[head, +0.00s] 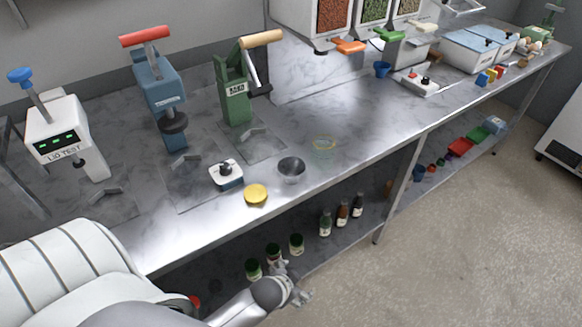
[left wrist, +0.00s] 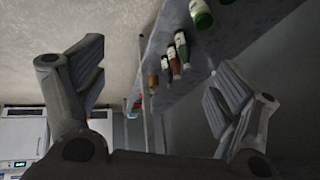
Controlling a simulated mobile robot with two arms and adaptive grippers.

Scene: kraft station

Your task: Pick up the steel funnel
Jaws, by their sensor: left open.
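The steel funnel (head: 291,171) appears as a small grey metal cone with a wide round mouth, standing on the marble counter near its front edge. Its lower part is hard to make out. My left gripper (head: 291,289) is in front of and below the counter edge, well apart from the funnel. In the left wrist view my left gripper (left wrist: 155,68) has its two fingers spread wide with nothing between them. The funnel does not show in that view. My right gripper is not in view.
A yellow lid (head: 256,194), a white device (head: 226,174) and a clear ring-like dish (head: 324,147) are close to the funnel. A green press (head: 235,98) stands behind. Several bottles and jars, including a dark bottle (head: 326,224), stand on the lower shelf.

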